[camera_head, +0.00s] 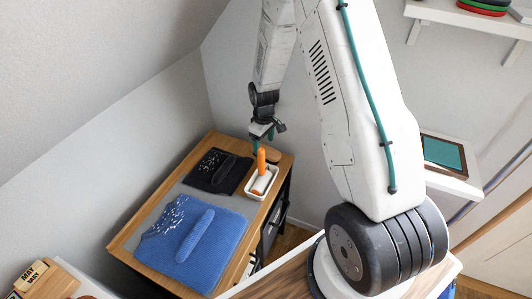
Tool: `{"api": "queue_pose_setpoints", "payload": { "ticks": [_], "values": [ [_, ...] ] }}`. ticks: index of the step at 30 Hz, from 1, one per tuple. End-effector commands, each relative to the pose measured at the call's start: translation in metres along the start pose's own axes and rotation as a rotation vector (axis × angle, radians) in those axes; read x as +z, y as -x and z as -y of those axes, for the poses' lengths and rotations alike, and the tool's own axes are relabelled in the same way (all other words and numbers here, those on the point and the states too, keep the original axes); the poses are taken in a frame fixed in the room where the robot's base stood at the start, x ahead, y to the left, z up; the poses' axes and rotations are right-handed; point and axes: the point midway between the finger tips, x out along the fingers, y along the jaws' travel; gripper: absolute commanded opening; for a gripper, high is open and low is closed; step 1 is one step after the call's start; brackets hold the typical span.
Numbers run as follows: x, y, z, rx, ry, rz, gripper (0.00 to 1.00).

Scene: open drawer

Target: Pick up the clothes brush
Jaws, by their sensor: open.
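A brown oval piece (274,156), which looks like the wooden back of the clothes brush, lies at the far right corner of the wooden table, partly hidden by an orange handle. My gripper (263,141) is above that corner, close to the brown piece and the orange handle in the picture. Its teal fingers are apart, with nothing seen between them. I cannot tell its exact height over the table. A blue folded garment (222,245) with white specks lies at the front, and a black folded garment (207,182) with specks lies behind it.
A white tray (249,192) holds what looks like a lint roller, with an orange handle (261,160) and white roll. The wooden table (128,241) stands by the sloping wall, its left edge strip bare. A wall shelf (470,19) is at upper right.

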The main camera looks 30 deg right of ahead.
Motion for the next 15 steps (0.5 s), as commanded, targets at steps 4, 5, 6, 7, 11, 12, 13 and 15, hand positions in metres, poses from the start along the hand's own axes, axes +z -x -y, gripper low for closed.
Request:
{"api": "queue_pose_setpoints", "payload": {
  "ticks": [4, 5, 6, 7, 11, 12, 13, 15],
  "values": [
    [0.008, -0.022, 0.0, -0.002, -0.001, 0.003, 0.71],
    [0.01, -0.027, 0.0, -0.002, -0.001, 0.003, 0.71],
    [0.01, -0.033, 0.0, -0.002, 0.0, 0.003, 0.71],
    [0.009, -0.036, 0.0, -0.002, 0.0, 0.003, 0.71],
    [0.009, -0.047, 0.0, 0.0, 0.0, 0.001, 0.71],
    [0.009, -0.048, 0.0, 0.0, 0.0, 0.0, 0.71],
    [0.009, -0.048, 0.0, 0.0, 0.0, 0.0, 0.71],
    [0.009, -0.048, 0.0, 0.0, 0.0, 0.0, 0.71]
  ]
}}
